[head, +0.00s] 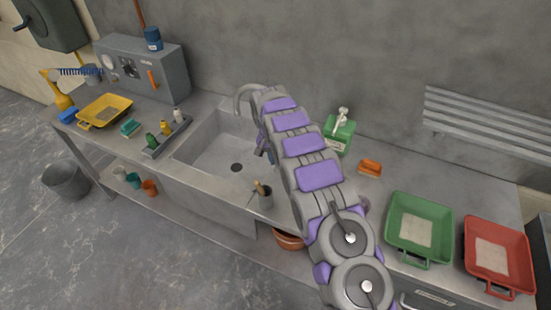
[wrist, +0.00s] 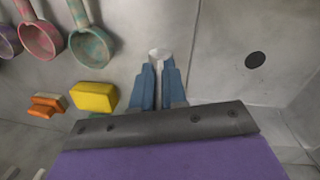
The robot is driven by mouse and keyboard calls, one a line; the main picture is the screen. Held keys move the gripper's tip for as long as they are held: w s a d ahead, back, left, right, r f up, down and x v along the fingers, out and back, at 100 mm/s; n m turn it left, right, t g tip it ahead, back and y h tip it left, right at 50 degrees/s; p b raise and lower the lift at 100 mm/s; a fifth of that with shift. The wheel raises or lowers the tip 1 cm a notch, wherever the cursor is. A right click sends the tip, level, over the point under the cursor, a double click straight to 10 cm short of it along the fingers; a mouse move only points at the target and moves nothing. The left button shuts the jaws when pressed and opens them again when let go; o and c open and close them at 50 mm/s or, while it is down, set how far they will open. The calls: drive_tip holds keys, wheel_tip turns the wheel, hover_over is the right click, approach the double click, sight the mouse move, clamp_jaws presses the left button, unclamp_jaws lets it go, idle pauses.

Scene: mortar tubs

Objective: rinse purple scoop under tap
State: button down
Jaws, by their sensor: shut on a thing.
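The purple scoop (wrist: 7,40) is partly in the wrist view, cut off by its left edge. It is to the left of my gripper (wrist: 160,83) and apart from it. My gripper's blue fingers are closed on a small pale grey piece (wrist: 159,54); I cannot tell what it belongs to. In the head view the grey tap (head: 240,98) curves up behind the sink (head: 206,146), partly behind my arm. My gripper is mostly hidden there, low over the sink's right side.
A pink scoop (wrist: 40,40) and a teal-orange scoop (wrist: 91,46) are beside the purple one. A yellow sponge (wrist: 95,97) and an orange brush (wrist: 47,102) lie below. Green (head: 391,232) and red (head: 469,252) trays stand right; a small pot (head: 266,202) is on the sink's front edge.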

drive_tip(key=c, duration=1.2)
unclamp_jaws()
drive_tip(key=shift+a, duration=0.15)
drive_tip(key=shift+o, duration=0.2)
drive_tip(key=shift+w+r, duration=0.1)
drive_tip(key=shift+r, duration=0.45)
wheel_tip(320, 180, up, 16)
drive_tip(key=a+p, duration=0.2)
drive_tip(key=p, duration=0.3)
drive_tip(key=shift+w+a, duration=0.25)
drive_tip(key=shift+w, duration=0.15)
